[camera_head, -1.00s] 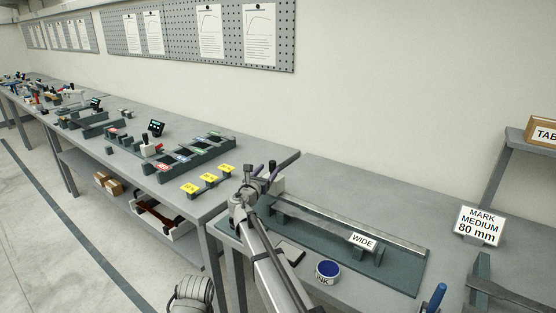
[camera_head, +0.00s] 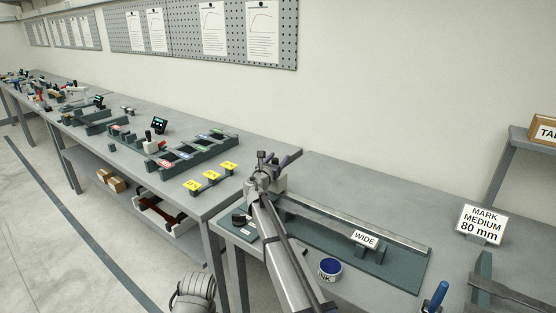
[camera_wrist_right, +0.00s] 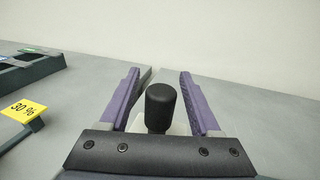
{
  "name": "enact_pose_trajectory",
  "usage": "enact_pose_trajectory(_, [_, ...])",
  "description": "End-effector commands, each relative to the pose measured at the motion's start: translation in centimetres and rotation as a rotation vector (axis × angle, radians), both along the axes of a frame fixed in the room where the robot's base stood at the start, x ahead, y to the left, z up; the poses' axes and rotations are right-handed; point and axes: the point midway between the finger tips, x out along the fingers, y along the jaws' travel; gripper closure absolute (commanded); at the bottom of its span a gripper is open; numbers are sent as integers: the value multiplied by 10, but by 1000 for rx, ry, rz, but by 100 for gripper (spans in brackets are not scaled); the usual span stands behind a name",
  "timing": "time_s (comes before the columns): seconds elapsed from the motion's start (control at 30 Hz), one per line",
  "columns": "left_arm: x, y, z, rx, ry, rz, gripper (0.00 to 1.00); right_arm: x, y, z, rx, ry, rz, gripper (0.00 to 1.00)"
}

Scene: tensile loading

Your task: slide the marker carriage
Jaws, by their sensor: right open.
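The marker carriage is an off-white block (camera_head: 280,184) at the left end of a long rail (camera_head: 345,223). In the right wrist view its upright black knob (camera_wrist_right: 160,107) stands between the two purple fingers, with the pale block (camera_wrist_right: 180,127) partly hidden below. My right gripper (camera_head: 277,159) is open around the knob, with a visible gap on each side. It also fills the lower middle of the right wrist view (camera_wrist_right: 160,88).
A WIDE label (camera_head: 365,240) stands in front of the rail. A sign reading MARK MEDIUM 80 mm (camera_head: 481,224) is at the right. A blue ink tin (camera_head: 329,269) is near my right arm. Yellow tags (camera_head: 211,174) lie on the left bench.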

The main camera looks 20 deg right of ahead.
Motion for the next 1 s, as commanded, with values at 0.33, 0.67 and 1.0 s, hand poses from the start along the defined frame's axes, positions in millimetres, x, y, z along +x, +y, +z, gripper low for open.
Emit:
enact_pose_trajectory(0.33, [0,0,0,0,0,0,25,0,0,0,0,0,0,70])
enact_pose_trajectory(0.67, [0,0,0,0,0,0,25,0,0,0,0,0,0,100])
enact_pose_trajectory(1.0, [0,0,0,0,0,0,25,0,1,0,0,0,0,100])
